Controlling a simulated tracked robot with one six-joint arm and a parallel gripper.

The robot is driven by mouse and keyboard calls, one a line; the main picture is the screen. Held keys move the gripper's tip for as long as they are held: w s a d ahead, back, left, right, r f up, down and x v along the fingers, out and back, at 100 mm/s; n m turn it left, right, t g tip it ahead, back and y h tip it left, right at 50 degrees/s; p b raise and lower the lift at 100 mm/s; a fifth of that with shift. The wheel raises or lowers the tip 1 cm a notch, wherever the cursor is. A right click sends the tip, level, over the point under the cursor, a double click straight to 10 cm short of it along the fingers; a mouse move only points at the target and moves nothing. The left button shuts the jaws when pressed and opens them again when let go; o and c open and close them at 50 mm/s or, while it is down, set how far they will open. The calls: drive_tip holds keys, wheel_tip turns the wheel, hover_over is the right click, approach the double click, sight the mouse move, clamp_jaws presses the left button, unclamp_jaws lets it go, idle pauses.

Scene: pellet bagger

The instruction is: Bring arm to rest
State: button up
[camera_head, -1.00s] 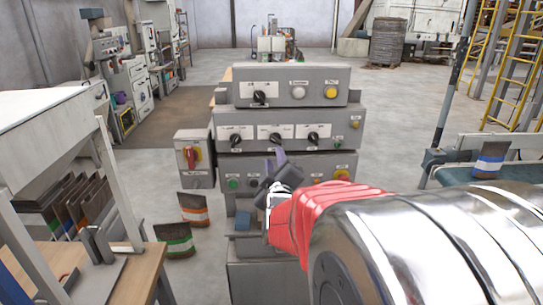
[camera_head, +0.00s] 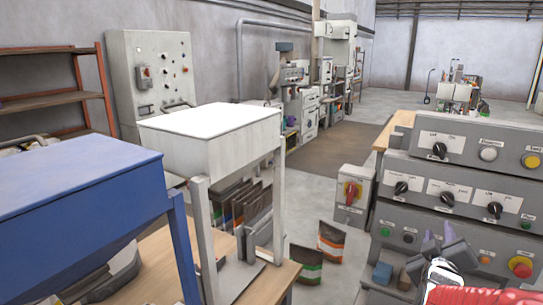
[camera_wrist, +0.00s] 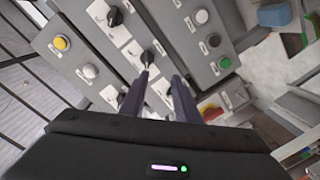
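My gripper (camera_head: 440,240) is at the lower right of the head view, in front of the grey control panel (camera_head: 458,172). My red and white arm runs off the bottom right corner. In the wrist view my gripper (camera_wrist: 160,88) has its two dark fingers apart, with nothing held between them. The panel (camera_wrist: 172,58) lies beyond the fingertips, with black knobs, a yellow button, white buttons and a green button. I cannot tell how far the fingertips are from the panel face.
A grey box with a red switch (camera_head: 351,193) stands left of the panel. A white-topped stand (camera_head: 212,125) and a blue hopper (camera_head: 75,185) fill the left. Bags (camera_head: 331,240) stand on the floor. Open floor (camera_head: 392,108) lies behind.

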drive_tip(key=s+a+f+m+g+y, duration=0.4)
drive_tip(key=s+a+f+g+y, duration=0.15)
drive_tip(key=a+f, duration=0.55)
drive_tip(key=s+a+r+n+g+y, duration=0.1)
drive_tip(key=s+a+r+y, duration=0.1)
drive_tip(key=s+a, duration=0.5)
drive_tip(key=s+a+r+g+y, duration=0.2)
drive_tip(key=s+a, duration=0.5)
drive_tip(key=a, duration=0.2)
drive_tip(key=shift+s+a+r+n, duration=0.3)
drive_tip(key=shift+a+r+n, duration=0.05)
drive_tip(key=shift+n, duration=0.05)
